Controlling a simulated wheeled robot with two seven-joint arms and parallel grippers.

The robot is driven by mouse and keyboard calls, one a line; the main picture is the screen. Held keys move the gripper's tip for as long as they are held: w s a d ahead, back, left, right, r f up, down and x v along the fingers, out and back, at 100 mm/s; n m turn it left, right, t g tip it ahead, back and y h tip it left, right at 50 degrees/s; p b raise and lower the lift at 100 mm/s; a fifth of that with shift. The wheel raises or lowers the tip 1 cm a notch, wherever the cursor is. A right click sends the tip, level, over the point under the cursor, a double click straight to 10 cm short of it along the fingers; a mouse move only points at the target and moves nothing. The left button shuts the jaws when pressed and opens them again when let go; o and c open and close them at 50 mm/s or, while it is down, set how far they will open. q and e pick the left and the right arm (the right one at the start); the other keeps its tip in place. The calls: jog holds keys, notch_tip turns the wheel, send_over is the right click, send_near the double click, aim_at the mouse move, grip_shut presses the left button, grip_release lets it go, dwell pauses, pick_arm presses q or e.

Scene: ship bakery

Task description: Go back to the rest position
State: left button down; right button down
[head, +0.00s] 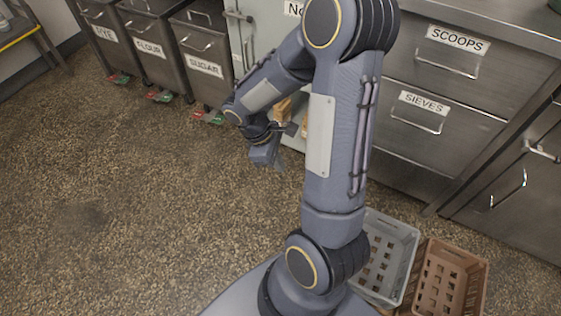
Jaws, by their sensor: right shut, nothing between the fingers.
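My right gripper (270,155) hangs in the middle of the head view, in front of the cabinets and above the speckled floor. It is small and partly turned away. It is shut with nothing held. My right arm rises from the bottom centre and bends over to the gripper, hiding part of the cabinets behind. My left gripper is not in view.
Bins labelled RYE (105,33), FLOUR (150,48) and SUGAR (206,67) stand at the back left. Drawers labelled SCOOPS (450,64) and SIEVES (414,119) are at right. A grey crate (398,230) and brown crate (466,256) sit on the floor. Open floor (120,220) lies left.

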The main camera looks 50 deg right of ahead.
jog(key=shift+a+r, duration=0.1)
jog(key=shift+r, duration=0.2)
jog(key=s+a+r+m+t+y, duration=0.3)
jog(key=s+a+r+m+t, duration=0.15)
jog(key=a+r, duration=0.3)
jog(key=s+a+r+m+t+y, duration=0.35)
jog(key=a+r+t, duration=0.2)
jog(key=r, duration=0.25)
notch_tip(320, 180, up, 26)
jog(key=p, duration=2.6)
jog(key=shift+w+a+g, duration=0.15)
jog(key=shift+w+g, duration=0.05)
jog(key=shift+g, duration=0.1)
